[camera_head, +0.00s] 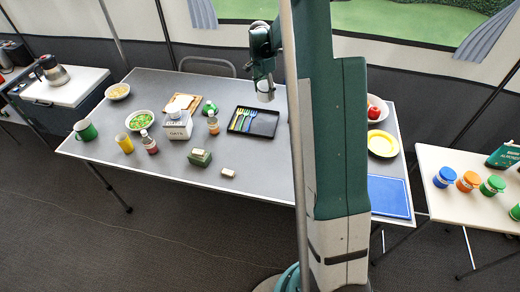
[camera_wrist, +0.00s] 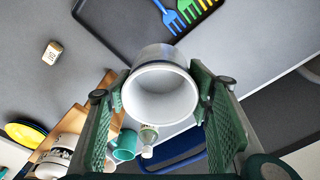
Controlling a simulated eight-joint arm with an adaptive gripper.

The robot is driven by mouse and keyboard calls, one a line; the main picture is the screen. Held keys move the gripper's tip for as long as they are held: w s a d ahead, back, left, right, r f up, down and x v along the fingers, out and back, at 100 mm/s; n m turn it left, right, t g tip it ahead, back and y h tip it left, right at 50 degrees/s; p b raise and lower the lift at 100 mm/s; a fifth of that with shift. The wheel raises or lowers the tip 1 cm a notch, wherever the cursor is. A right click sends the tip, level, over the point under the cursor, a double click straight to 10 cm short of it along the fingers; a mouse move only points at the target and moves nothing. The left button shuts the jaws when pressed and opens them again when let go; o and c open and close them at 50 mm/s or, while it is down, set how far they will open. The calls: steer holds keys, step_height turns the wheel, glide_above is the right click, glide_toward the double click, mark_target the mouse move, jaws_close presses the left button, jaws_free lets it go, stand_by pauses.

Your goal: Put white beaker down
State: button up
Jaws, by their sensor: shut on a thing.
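The white beaker (camera_wrist: 160,92) is between the two green finger pads of my gripper (camera_wrist: 163,105) in the wrist view, with its round open mouth facing the camera and a pale, empty-looking inside. In the head view the beaker (camera_head: 265,88) shows as a small whitish cylinder below my gripper (camera_head: 264,78). It appears above the table (camera_head: 180,90), near the back right corner of the black tray (camera_head: 262,131); I cannot tell its exact height. In the wrist view its outer wall covers part of the tray (camera_wrist: 125,28).
The tray holds several coloured forks. A small pale block (camera_head: 228,173) lies in front. My column hides part of the table's right side. Bare table lies behind the tray.

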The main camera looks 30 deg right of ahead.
steer(key=s+a+n, duration=0.1)
steer(key=s+a, duration=1.4)
steer(key=s, duration=0.4)
steer(key=shift+s+a+p, duration=0.2)
steer(key=shift+a+p, duration=0.05)
steer(key=shift+p, duration=0.1)
steer(key=shift+f, duration=0.15)
steer(key=shift+f+b, duration=0.75)
steer(key=shift+f, duration=2.3)
steer(key=shift+f+b, duration=0.45)
steer(key=shift+f, duration=1.4)
steer(key=shift+f, duration=0.2)
steer(key=o, duration=1.1)
steer(key=shift+r, duration=0.15)
